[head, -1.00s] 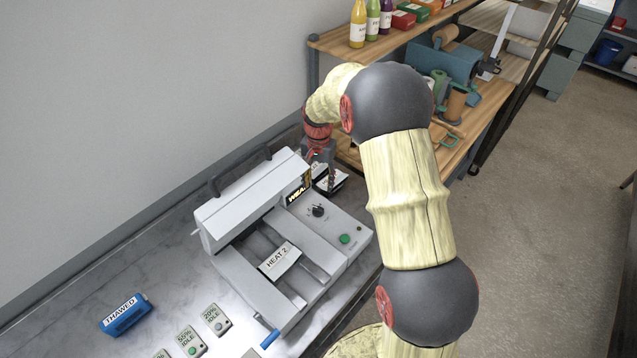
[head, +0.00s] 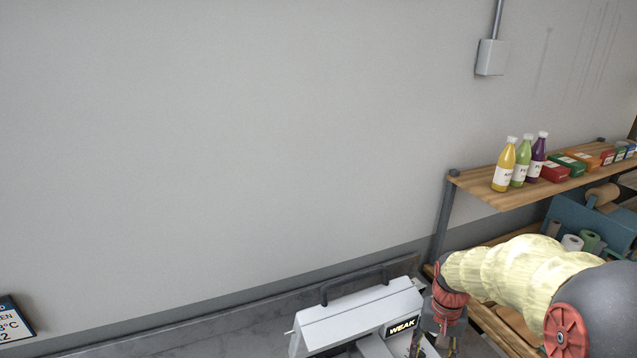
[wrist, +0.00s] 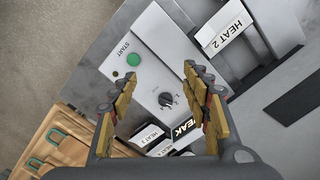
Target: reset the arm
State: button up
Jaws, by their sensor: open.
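My gripper (head: 436,338) is low in the head view, at the right end of the white and grey machine (head: 355,318); its fingers are partly cut off by the frame edge. In the wrist view my gripper (wrist: 160,78) is open, with its two yellow-padded fingers spread and nothing held between them. Beyond them lies the machine's panel with a green START button (wrist: 133,59) and a dark knob (wrist: 165,99). A WEAK display (wrist: 184,128) shows by the right finger.
A HEAT 2 label (wrist: 222,27) sits on the machine. White labelled cards (wrist: 147,136) lie near the fingers. A wooden shelf (head: 480,193) with bottles (head: 505,165) and small boxes stands behind my arm at right. The wall (head: 230,130) fills the left and middle of the head view.

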jog(key=s+a+r+n+t+b, duration=0.1)
jog(key=s+a+n+t+b, duration=0.1)
jog(key=s+b, duration=0.5)
jog(key=s+a+r+n+t+b, duration=0.2)
jog(key=s+a+t+b, duration=0.2)
jog(key=s, duration=0.8)
jog(key=a+b, duration=0.2)
jog(key=b, duration=0.1)
jog(key=shift+r, duration=0.25)
